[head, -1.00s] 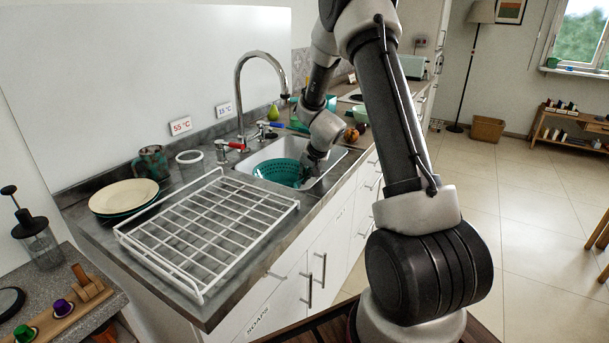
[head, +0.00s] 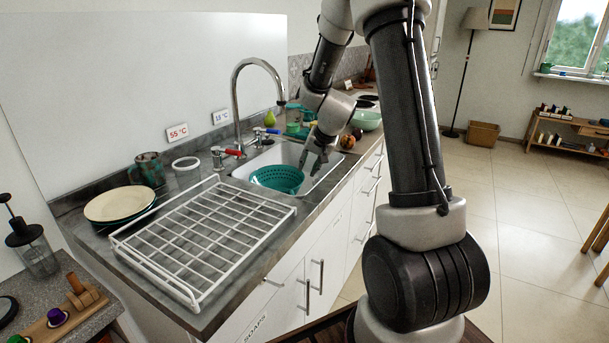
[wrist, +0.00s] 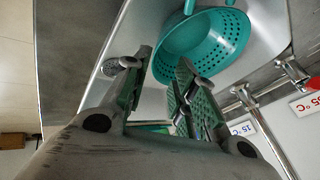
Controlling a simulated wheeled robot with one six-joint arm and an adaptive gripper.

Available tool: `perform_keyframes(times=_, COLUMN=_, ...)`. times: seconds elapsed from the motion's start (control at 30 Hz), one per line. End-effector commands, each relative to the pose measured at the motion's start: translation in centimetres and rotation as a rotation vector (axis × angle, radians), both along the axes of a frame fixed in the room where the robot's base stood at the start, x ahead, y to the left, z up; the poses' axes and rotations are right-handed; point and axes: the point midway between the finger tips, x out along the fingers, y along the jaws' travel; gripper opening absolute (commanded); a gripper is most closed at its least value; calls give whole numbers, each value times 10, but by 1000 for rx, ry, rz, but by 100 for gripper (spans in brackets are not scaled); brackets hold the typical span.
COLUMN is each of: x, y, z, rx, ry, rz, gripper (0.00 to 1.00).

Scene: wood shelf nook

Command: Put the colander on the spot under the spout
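The teal colander (head: 277,180) sits in the sink basin (head: 325,177), below and in front of the tap's curved spout (head: 265,65). In the wrist view the colander (wrist: 205,42) lies beyond my fingertips, its holed wall facing me. My gripper (head: 314,158) is above the basin, at the colander's right and a little higher. In the wrist view its two fingers (wrist: 164,60) stand apart with nothing clearly held between them. I see no marked spot under the spout. Whether a fingertip still touches the colander's rim I cannot tell.
A white wire rack (head: 205,235) covers the near counter, with stacked plates (head: 120,202) and a mug (head: 150,168) at its left. Red and blue tap handles (head: 234,153) stand behind the sink. Fruit (head: 347,141) and a green bowl (head: 366,120) are beyond it.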

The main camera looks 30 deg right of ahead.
Motion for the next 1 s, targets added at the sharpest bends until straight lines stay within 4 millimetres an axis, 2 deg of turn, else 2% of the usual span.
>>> perform_keyframes(times=0.23, x=-16, y=1, z=27, rx=-2, ry=-2, rz=12, gripper=27)
perform_keyframes(times=0.37, x=-41, y=18, z=63, rx=-18, ry=-4, rz=91, gripper=27)
perform_keyframes(times=0.47, x=-83, y=37, z=104, rx=-49, ry=-1, rz=197, gripper=27)
perform_keyframes(times=0.5, x=-103, y=44, z=119, rx=-67, ry=5, rz=243, gripper=27)
perform_keyframes(times=0.57, x=-137, y=53, z=138, rx=-98, ry=15, rz=311, gripper=27)
perform_keyframes(times=0.6, x=-160, y=58, z=149, rx=-120, ry=24, rz=352, gripper=27)
perform_keyframes(times=0.7, x=-218, y=64, z=168, rx=-184, ry=47, rz=446, gripper=27)
perform_keyframes(times=0.8, x=-270, y=63, z=177, rx=-250, ry=72, rz=515, gripper=27)
perform_keyframes(times=0.9, x=-309, y=58, z=179, rx=-304, ry=95, rz=558, gripper=27)
perform_keyframes(times=1.0, x=-334, y=54, z=178, rx=-343, ry=113, rz=583, gripper=27)
